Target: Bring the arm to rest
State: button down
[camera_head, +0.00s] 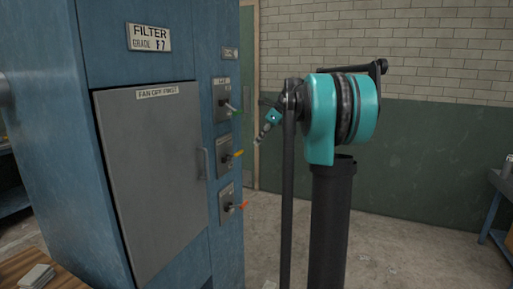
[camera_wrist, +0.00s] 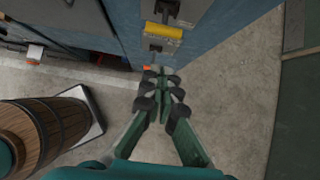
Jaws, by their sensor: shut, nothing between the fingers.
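My gripper shows in the wrist view (camera_wrist: 157,72) with its green fingers and dark joints brought together and nothing between them. In the head view a small teal and grey part at the end of my arm (camera_head: 265,128) hangs beside the blue cabinet (camera_head: 180,45), right of its levers and apart from them in the picture. My arm's large teal joint and dark column stand at the right of that view and partly cover it. The finger detail is too small to tell there.
The cabinet side carries a green lever (camera_head: 235,111), a yellow lever (camera_head: 238,153) and a red-orange lever (camera_head: 243,205). The grey filter door (camera_head: 155,170) appears shut. A wooden barrel (camera_wrist: 50,125) stands at left in the wrist view. Concrete floor (camera_wrist: 235,110) is clear at right.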

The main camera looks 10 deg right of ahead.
jog(key=shift+r, duration=0.15)
jog(key=s+a+f+n+h, duration=0.1)
jog(key=s+f+n+h, duration=0.1)
jog(key=s+f+n, duration=1)
jog(key=s+a+f+n+h, duration=0.1)
jog(key=s+f+n+h, duration=0.2)
jog(key=s+f+n, duration=1)
jog(key=s+f, duration=0.8)
jog(key=s, duration=0.4)
jog(key=shift+s+a+f+h, duration=0.15)
jog(key=shift+s+f+h, duration=0.05)
jog(key=shift+s+h, duration=0.1)
